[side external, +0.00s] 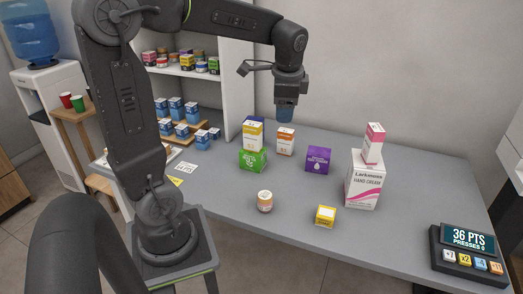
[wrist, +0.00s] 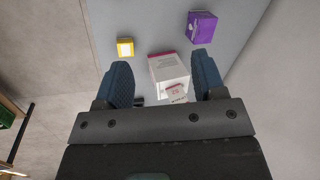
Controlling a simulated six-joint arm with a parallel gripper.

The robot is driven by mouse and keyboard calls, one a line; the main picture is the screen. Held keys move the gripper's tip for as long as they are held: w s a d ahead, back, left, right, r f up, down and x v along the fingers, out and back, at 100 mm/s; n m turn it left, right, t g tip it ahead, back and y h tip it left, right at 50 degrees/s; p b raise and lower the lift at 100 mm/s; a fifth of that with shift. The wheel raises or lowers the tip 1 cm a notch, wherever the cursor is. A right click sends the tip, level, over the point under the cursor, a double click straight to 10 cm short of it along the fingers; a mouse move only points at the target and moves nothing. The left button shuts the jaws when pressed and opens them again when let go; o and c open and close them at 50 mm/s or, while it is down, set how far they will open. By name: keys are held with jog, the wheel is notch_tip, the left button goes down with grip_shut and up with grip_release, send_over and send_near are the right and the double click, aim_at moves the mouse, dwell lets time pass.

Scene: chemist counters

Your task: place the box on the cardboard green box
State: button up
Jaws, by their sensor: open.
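A green cardboard box (side external: 253,160) lies on the grey counter, left of its middle. Other boxes nearby are an orange and white box (side external: 285,142), a purple box (side external: 317,160), a small yellow box (side external: 325,216) and a tall white hand cream box (side external: 360,190) with a small pink and white box (side external: 373,146) on top. My gripper (side external: 285,118) is open and empty above the counter, fingers down. In the wrist view the purple box (wrist: 201,28), small yellow box (wrist: 125,48) and white box (wrist: 170,70) show beyond the fingers.
A small jar (side external: 265,201) stands near the counter's front. A points device (side external: 466,254) sits at the front right. Shelves (side external: 188,72) with jars and several blue and white boxes (side external: 176,112) are at the back left.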

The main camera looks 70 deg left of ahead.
jog(key=s+d+f+n+t+h, duration=0.1)
jog(key=s+d+n+t+h, duration=0.2)
jog(key=s+d, duration=0.9)
jog(key=d+n+t, duration=0.1)
jog(key=d+n, duration=0.1)
jog(key=d, duration=0.2)
jog(key=shift+s+f+t, duration=0.15)
jog(key=shift+s+t, duration=0.1)
jog(key=shift+t, duration=0.05)
